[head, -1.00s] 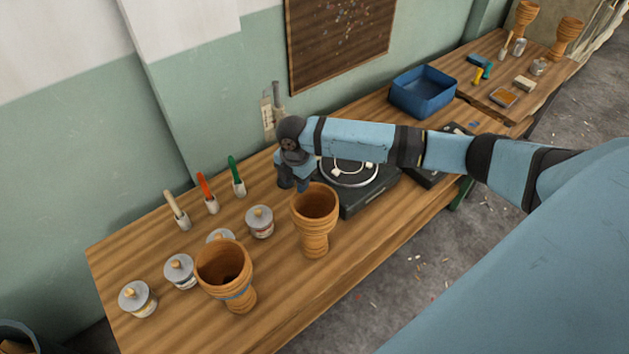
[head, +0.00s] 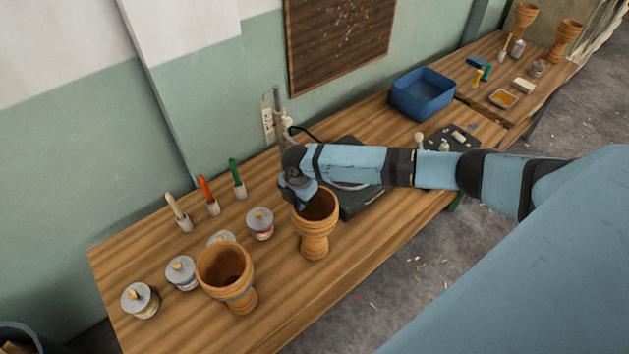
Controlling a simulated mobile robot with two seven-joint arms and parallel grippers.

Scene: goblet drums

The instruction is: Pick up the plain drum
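The plain drum (head: 316,240) is a wooden goblet drum with no coloured band, upright on the workbench with its open mouth facing up. A second goblet drum (head: 240,294), with a blue band around its lower bowl, stands upright to its left and nearer. My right gripper (head: 301,202) points down at the far left part of the plain drum's rim. Its fingers are small and overlap the rim in the picture; I cannot tell whether they touch it or how far apart they are. My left gripper is out of view.
A dark turntable device (head: 362,205) sits behind my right forearm. A blue bin (head: 422,95) stands farther back. Two more goblet drums (head: 566,40) stand at the far end.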

